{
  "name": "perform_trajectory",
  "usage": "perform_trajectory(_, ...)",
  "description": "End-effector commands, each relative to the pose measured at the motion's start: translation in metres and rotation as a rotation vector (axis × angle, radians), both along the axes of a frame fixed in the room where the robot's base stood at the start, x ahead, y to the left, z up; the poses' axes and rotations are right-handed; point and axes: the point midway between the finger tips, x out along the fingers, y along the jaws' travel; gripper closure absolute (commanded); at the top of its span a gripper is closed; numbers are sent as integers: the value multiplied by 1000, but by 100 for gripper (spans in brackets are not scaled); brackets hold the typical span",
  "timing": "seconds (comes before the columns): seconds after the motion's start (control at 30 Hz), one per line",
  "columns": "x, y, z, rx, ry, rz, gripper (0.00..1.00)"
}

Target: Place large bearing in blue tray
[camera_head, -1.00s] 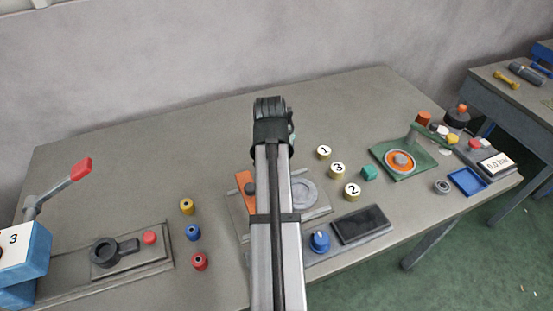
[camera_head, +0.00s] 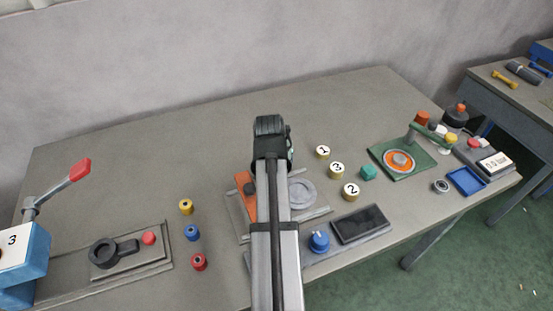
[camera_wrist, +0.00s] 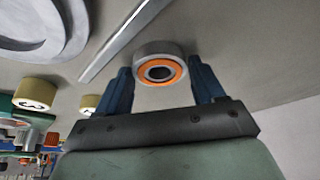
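In the wrist view a bearing (camera_wrist: 160,50) with a grey outer ring, an orange inner band and a dark hole lies ahead of my gripper (camera_wrist: 159,68). The two blue fingers stand apart on either side of its near part, with small gaps seeming to show. In the head view my arm hides this bearing and the fingertips. The blue tray (camera_head: 467,182) is at the right end of the table and looks empty. A smaller grey bearing (camera_head: 441,187) lies on the table just left of the tray.
A green board with an orange disc (camera_head: 400,160) and a cluster of small parts stand behind the tray.

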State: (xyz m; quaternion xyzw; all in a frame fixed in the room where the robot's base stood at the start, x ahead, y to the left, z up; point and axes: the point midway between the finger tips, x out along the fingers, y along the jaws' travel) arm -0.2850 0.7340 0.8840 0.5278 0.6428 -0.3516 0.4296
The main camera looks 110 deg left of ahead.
Motion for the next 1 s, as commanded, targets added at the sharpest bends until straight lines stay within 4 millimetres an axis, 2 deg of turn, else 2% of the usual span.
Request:
perform_trajectory(0.03, 0, 0, 0, 0, 0, 0, 27)
perform_trajectory(0.2, 0, 0, 0, 0, 0, 0, 12)
perform_trajectory(0.57, 0, -2, 7, 0, 0, 0, 12)
perform_trajectory(0.67, 1, -6, 17, 1, 0, 0, 12)
perform_trajectory(1.0, 6, -28, 70, 2, 1, 0, 12)
